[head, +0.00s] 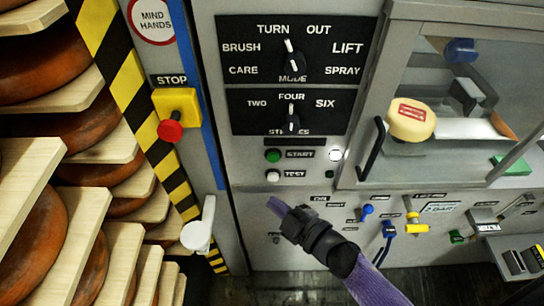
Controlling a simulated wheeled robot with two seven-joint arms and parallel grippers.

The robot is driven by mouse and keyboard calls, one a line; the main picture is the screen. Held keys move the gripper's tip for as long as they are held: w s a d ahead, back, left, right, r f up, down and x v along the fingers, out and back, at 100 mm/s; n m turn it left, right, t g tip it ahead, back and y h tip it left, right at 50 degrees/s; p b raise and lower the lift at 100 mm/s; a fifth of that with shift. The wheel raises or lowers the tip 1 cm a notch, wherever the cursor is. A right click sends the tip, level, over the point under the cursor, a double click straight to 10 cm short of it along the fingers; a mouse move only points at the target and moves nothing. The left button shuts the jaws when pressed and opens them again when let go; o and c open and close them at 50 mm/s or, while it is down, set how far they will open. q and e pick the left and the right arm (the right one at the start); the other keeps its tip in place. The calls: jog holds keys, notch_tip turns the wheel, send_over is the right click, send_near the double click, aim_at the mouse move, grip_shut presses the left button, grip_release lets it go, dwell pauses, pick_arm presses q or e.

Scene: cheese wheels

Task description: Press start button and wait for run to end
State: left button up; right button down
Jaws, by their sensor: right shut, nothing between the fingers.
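The green START button (272,156) is on the grey machine panel, left of its START label, with the white TEST button (272,176) below it. My right gripper (275,204) comes in from the lower right and is shut and empty. In the picture its fingertips are a little below the TEST button, and the START button is uncovered. I cannot tell how far the fingertips are from the panel. A round white lamp (336,155) right of START looks bright. My left gripper is not in view.
Above are the MODE knob (292,60) and the strokes knob (291,122). A red STOP button (170,131) on a yellow box sticks out at left. Shelves of cheese wheels (40,60) fill the far left. A pale yellow cheese (411,121) sits behind the clear door with a black handle (372,150).

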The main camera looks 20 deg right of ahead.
aim_at(273, 157)
jog(key=w+d+b, duration=0.2)
jog(key=w, duration=0.6)
jog(key=shift+w+d+b, duration=0.25)
jog(key=shift+b, duration=0.15)
dwell(0.4)
dwell(1.2)
jog(key=shift+w+d, duration=0.1)
jog(key=shift+w, duration=0.3)
